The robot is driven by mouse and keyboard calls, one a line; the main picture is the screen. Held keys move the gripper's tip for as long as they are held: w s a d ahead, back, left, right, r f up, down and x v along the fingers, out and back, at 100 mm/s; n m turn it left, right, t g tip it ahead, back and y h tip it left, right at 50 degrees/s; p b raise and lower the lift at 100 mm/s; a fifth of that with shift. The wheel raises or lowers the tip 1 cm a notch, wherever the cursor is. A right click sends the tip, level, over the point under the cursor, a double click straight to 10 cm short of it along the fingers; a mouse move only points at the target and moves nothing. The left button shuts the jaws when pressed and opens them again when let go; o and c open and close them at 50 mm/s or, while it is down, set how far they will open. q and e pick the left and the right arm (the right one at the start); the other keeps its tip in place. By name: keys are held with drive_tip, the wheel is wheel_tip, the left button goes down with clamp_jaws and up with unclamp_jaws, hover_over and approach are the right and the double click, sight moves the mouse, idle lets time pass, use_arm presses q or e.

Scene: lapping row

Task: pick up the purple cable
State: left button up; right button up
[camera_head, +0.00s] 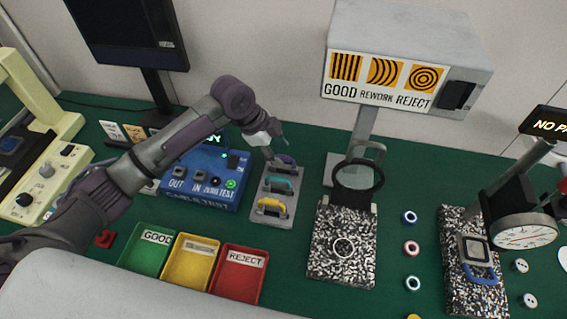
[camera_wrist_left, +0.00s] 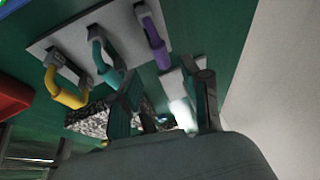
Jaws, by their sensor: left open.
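The purple cable (camera_head: 287,159) sits at the far end of a grey rack (camera_head: 258,212), partly hidden behind my left gripper in the head view. In the left wrist view the purple cable (camera_wrist_left: 153,42) is a short bent piece with grey ends, still on the rack plate. My left gripper (camera_head: 274,143) is open and empty, just above the rack's far end. In the left wrist view its two fingers (camera_wrist_left: 168,106) stand apart, with the purple cable beyond them. My right gripper is not in view.
A teal cable (camera_head: 278,183) and a yellow cable (camera_head: 271,206) share the rack. A blue cable tester (camera_head: 208,178) stands left of it. Green, yellow and red bins (camera_head: 238,274) lie in front. A speckled plate with a magnifier (camera_head: 360,178) stands to the right.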

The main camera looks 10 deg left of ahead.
sight(284, 156)
use_arm(q)
drive_tip(key=x, duration=0.2)
drive_tip(key=p+x, duration=0.1)
drive_tip(key=x, duration=0.2)
drive_tip(key=shift+w+a+f, duration=0.15)
drive_tip(key=shift+w, duration=0.1)
clamp_jaws()
